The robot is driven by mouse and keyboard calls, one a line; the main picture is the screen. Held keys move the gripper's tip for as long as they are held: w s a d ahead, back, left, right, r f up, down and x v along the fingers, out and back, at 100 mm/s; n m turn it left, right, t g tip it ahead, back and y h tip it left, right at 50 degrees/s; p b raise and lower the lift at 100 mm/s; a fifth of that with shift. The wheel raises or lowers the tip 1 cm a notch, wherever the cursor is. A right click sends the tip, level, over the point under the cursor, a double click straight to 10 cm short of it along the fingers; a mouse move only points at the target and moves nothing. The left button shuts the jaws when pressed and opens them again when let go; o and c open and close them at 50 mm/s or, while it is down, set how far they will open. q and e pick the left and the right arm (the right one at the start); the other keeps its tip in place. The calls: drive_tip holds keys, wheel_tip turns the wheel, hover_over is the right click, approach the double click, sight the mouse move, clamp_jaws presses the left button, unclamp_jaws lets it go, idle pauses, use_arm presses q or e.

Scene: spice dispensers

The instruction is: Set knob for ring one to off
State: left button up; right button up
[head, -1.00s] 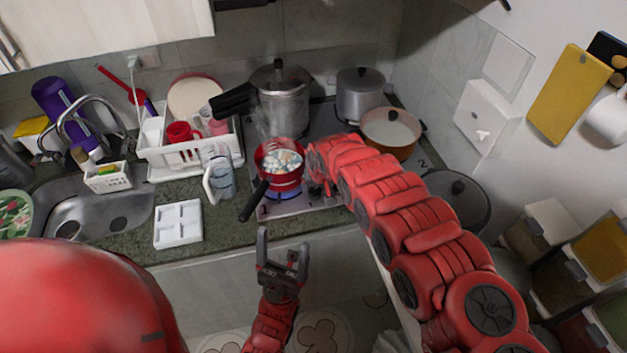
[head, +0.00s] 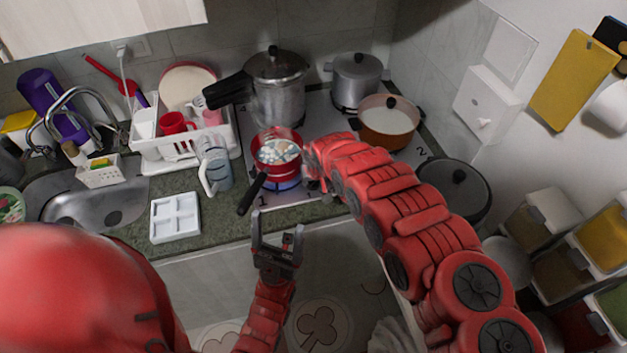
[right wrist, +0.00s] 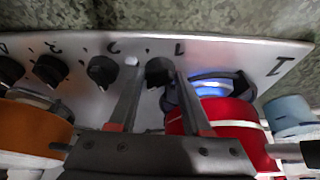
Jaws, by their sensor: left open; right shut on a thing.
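The knob for ring one (right wrist: 158,72) is a black dial under the label 1 on the silver stove panel, in the right wrist view. My right gripper (right wrist: 157,80) has a finger on each side of it and is shut on it. In the head view, the right gripper is hidden at the end of its red arm by the stove's front edge. Ring one burns with a blue flame (right wrist: 212,86) under a red pan (head: 277,172); the pan holds pale pieces. My left gripper (head: 278,232) is open and empty in front of the counter.
Other black knobs (right wrist: 102,72) sit left of ring one's knob in the wrist view. An orange pot (head: 385,135), a pressure cooker (head: 275,95) and a grey pot (head: 355,85) stand on the stove. The red pan's black handle (head: 252,193) points toward the counter front.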

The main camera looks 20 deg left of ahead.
clamp_jaws()
drive_tip(key=shift+w+d+f+n+y+b, duration=0.15)
drive_tip(key=shift+n+y+b, duration=0.35)
drive_tip(key=shift+n, duration=0.5)
drive_tip(key=n+g+b, duration=0.1)
drive_tip(key=n+b, duration=0.2)
drive_tip(key=b, duration=0.5)
drive_tip(key=n+g+y+b, duration=0.1)
drive_tip(key=n+b, duration=0.3)
drive_tip(key=b, duration=0.4)
drive_tip(key=shift+w+f+g, duration=0.1)
drive_tip(key=shift+f+g, duration=0.05)
drive_tip(key=shift+g, duration=0.25)
drive_tip(key=shift+d+n+b, duration=0.1)
drive_tip(key=shift+n+b, duration=0.4)
drive_tip(key=shift+b, duration=0.1)
drive_tip(key=shift+r+g, duration=0.2)
drive_tip(key=shift+g, duration=0.1)
drive_tip(key=o, duration=1)
unclamp_jaws()
drive_tip(key=shift+o, duration=0.2)
